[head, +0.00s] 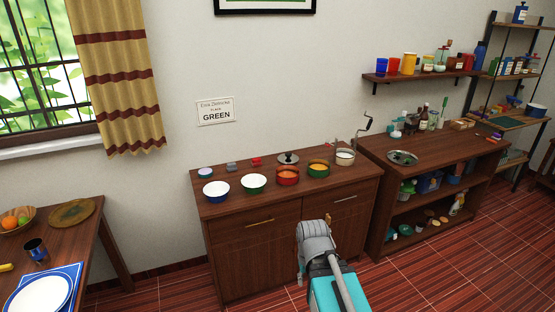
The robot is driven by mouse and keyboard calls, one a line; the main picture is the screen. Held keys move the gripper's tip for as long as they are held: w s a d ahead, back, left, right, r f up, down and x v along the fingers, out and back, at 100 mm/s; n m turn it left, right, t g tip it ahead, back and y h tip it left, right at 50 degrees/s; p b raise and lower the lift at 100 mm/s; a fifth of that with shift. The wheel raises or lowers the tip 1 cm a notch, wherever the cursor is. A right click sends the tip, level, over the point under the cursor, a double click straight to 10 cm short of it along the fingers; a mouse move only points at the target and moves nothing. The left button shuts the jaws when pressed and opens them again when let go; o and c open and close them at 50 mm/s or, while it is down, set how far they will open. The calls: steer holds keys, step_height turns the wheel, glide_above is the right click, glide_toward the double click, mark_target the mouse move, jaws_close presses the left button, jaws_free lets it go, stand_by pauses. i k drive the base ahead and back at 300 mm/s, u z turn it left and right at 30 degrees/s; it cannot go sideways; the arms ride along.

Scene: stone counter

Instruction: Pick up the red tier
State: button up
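The red tier (287,176) is a round red pan with orange-brown contents. It stands upright on the wooden cabinet top (225,209), between a green bowl with a white inside (254,184) and a green tier with orange contents (318,169). My arm rises from the bottom of the head view, and its grey end part is in front of the cabinet doors, below and apart from the red tier. I cannot make out my gripper's fingers, so I cannot tell whether they are open or shut.
A metal lid (288,158) and a small red item (256,161) lie behind the red tier. A second counter (440,157) adjoins on the right.

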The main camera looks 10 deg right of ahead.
mark_target(286, 175)
steer(key=z, duration=0.05)
steer(key=i, duration=1.4)
steer(key=z, duration=0.1)
